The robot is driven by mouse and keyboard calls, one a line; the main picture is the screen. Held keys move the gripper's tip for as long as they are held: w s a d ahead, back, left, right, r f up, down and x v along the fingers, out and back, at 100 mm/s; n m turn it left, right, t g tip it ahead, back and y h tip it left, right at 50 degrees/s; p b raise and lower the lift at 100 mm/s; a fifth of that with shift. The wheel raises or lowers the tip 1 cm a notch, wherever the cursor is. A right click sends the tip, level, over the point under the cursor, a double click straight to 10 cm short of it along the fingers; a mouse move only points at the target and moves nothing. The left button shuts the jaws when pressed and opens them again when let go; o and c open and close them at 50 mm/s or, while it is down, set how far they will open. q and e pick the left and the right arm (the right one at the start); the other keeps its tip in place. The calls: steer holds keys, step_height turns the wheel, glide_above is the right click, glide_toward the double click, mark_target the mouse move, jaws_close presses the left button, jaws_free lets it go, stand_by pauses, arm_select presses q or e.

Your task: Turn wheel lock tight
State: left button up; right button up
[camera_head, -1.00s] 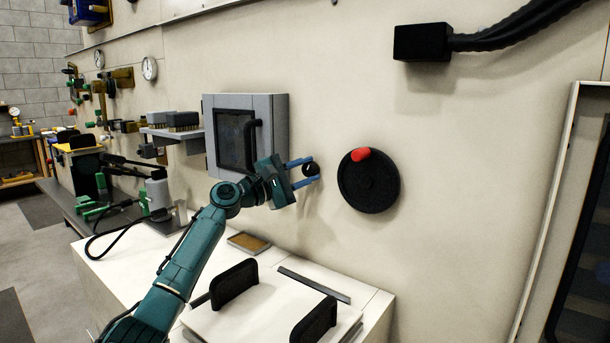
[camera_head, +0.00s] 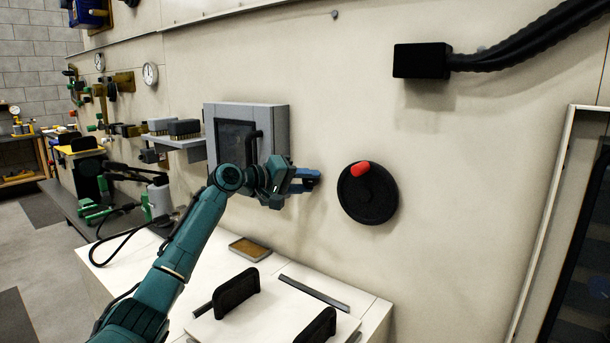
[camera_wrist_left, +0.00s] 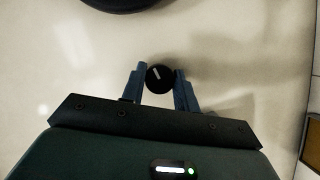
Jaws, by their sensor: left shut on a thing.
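The wheel lock is a small round black knob with a white mark on the wall, in the middle of the left wrist view (camera_wrist_left: 160,78). My left gripper (camera_head: 311,180) is shut on this knob, one blue finger on each side of it; in the head view the fingers mostly hide the knob. In the left wrist view the white mark is tilted slightly off vertical. The black handwheel (camera_head: 368,198) with a red grip (camera_head: 361,169) is on the wall just right of the gripper; its edge shows at the top of the left wrist view (camera_wrist_left: 120,4). My right gripper is not in view.
A grey wall cabinet (camera_head: 270,114) with a dark door is just behind and left of my left gripper. A white bench (camera_head: 263,310) with black handles is below. A black box (camera_head: 420,61) with a thick cable is above. The wall around the wheel is clear.

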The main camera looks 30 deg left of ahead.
arm_select(q)
steer(key=shift+r+m+g+y+p, duration=0.2)
steer(key=shift+m+g+y+p, duration=0.15)
steer(key=shift+m+p, duration=0.3)
steer(key=shift+m+y+p, duration=0.75)
steer(key=shift+m+p, duration=0.2)
steer(key=shift+m, duration=0.1)
steer(key=shift+m+g+y+p, duration=0.25)
steer(key=shift+m+y+p, duration=0.15)
steer(key=shift+m+p, duration=0.35)
steer(key=shift+f+m+p, duration=0.1)
steer(key=shift+m+p, duration=0.25)
steer(key=shift+p, duration=0.05)
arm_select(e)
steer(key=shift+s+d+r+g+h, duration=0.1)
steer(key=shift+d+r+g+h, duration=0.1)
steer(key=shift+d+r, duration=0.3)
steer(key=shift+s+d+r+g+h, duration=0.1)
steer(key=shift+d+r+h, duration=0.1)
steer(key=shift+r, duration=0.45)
arm_select(q)
steer(key=shift+f+y, duration=0.1)
steer(key=shift+y, duration=0.2)
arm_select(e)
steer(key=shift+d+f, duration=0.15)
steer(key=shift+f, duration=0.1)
arm_select(q)
steer(key=o, duration=1)
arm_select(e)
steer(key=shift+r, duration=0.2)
